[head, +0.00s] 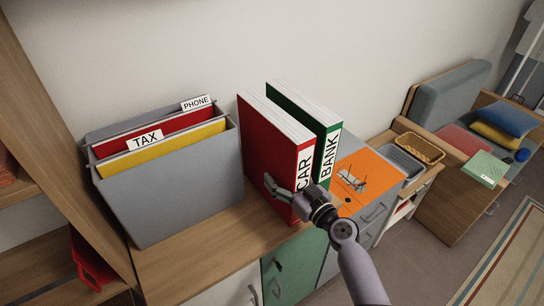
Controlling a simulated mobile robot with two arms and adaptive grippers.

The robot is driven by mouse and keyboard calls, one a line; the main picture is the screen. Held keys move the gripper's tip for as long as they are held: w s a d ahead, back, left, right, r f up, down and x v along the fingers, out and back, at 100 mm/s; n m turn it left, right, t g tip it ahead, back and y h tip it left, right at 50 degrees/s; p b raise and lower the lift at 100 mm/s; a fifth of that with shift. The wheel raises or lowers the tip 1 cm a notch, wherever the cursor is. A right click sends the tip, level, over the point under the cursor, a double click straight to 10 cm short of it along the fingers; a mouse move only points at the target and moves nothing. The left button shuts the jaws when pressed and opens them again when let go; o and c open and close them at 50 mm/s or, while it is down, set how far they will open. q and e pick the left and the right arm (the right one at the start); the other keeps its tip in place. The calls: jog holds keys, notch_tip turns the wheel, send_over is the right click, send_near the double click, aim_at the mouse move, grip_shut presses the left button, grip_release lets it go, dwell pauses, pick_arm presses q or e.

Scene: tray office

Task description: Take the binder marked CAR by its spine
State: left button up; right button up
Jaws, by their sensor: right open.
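The red binder marked CAR (268,144) stands upright on the wooden cabinet top, its white spine label facing me. The green binder marked BANK (321,125) stands just to its right, close beside it. My right gripper (284,184) is open in front of the lower part of the CAR spine. One finger shows at the spine's left edge, against the red cover in the picture. The other is near the label's lower end and partly hides it. I cannot tell whether either finger touches the binder. My left gripper is out of view.
A grey file box (185,190) with TAX and PHONE tabs stands left of the binders. An orange mat (377,168) with a small metal item lies to their right. Beyond are a grey tray (402,161) and a wicker basket (421,147). Bare wood (215,232) lies in front.

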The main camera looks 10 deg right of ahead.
jog(key=shift+s, duration=0.1)
jog(key=shift+c, duration=0.6)
grip_shut()
jog(key=shift+r, duration=0.15)
dwell(0.3)
